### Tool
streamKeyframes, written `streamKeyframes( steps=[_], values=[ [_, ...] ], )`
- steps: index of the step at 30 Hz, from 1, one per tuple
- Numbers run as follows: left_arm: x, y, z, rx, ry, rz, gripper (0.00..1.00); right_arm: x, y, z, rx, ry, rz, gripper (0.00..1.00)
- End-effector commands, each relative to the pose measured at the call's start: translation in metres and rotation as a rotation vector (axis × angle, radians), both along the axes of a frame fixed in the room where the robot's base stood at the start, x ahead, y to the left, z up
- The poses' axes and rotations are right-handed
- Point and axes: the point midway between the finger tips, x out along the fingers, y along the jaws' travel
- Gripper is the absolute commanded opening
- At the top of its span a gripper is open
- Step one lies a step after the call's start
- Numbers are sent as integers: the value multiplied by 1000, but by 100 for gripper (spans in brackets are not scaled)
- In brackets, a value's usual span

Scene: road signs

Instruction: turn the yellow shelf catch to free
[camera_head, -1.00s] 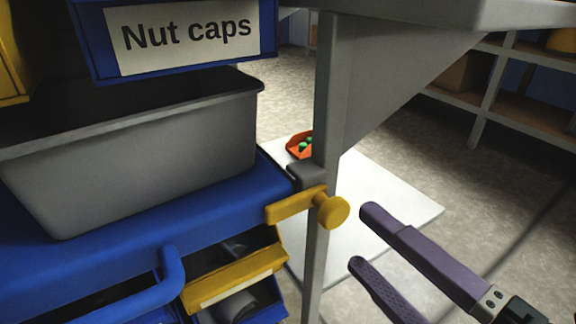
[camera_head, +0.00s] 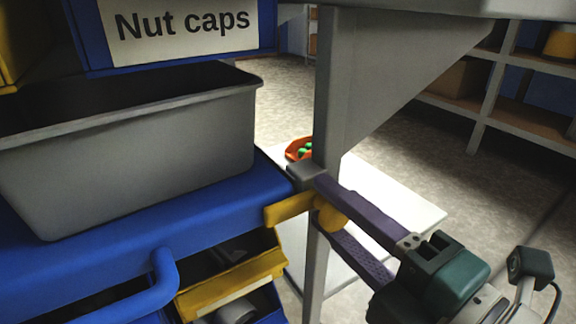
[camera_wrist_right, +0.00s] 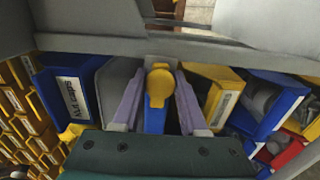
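The yellow shelf catch (camera_head: 290,207) is mounted on the grey post beside the blue shelf edge. Its bar lies roughly level, pointing left across the front of the blue shelf, and its round knob is at the post. My right gripper (camera_head: 318,200) has its two purple fingers on either side of the knob, partly hiding it. In the right wrist view the knob (camera_wrist_right: 159,84) sits between the open fingers (camera_wrist_right: 158,92), with a gap showing on each side. My left gripper is not in view.
A grey bin (camera_head: 140,150) stands on the blue shelf (camera_head: 90,245), under a blue box labelled "Nut caps" (camera_head: 180,25). A blue handle (camera_head: 165,285) and yellow bin (camera_head: 235,285) are below. The grey post (camera_head: 325,90) stands close to my fingers.

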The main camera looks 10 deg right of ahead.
Motion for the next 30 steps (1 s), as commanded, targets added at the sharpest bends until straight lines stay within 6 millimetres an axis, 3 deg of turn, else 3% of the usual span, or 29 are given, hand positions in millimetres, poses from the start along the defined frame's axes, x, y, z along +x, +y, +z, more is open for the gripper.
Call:
streamKeyframes(
  steps=[1,10,22,30],
  values=[
    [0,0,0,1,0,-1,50,0,0,0,0,0,0,33],
    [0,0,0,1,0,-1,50,0,0,0,0,0,0,0],
    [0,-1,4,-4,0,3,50,0,0,1,31,11,0,0],
    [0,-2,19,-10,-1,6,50,0,0,3,172,65,-1,0]
  ],
)
